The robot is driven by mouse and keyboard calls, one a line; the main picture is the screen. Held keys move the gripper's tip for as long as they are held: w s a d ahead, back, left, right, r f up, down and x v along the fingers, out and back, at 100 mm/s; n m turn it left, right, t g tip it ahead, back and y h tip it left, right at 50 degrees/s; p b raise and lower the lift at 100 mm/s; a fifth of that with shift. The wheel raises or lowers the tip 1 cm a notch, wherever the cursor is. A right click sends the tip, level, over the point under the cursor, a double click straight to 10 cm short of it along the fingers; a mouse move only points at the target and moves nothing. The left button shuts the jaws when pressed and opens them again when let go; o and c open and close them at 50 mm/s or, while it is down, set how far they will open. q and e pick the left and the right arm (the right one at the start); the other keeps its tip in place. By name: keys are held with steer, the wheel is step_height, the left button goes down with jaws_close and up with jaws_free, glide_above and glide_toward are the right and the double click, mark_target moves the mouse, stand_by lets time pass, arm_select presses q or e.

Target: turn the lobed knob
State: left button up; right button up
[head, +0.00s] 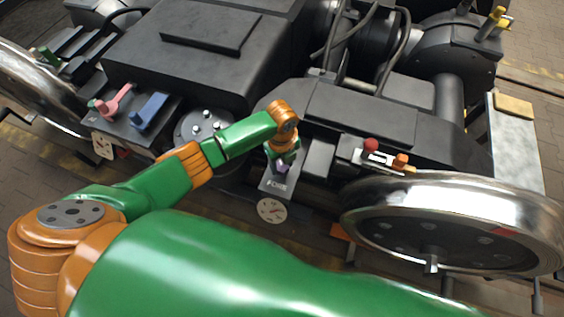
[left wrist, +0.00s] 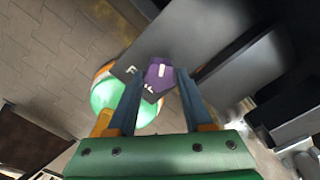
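The lobed knob (head: 282,169) is small and purple, on a dark plate with white lettering at the middle of the head view. My left gripper (head: 283,156) is over it and hides most of it there. In the left wrist view the knob (left wrist: 158,75) shows a white mark on its top. The two dark fingers of my left gripper (left wrist: 160,74) stand apart, one on each side of the knob, close to its sides. I see no firm contact. My right gripper is not in view.
A round white dial (head: 272,210) sits just below the knob's plate. A red ball-topped part (head: 371,145) and an orange block (head: 401,160) are to the right, above a shiny wheel (head: 455,222). A pink lever (head: 113,103) and a blue handle (head: 149,110) are at left.

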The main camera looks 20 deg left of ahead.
arm_select(q)
jaws_close()
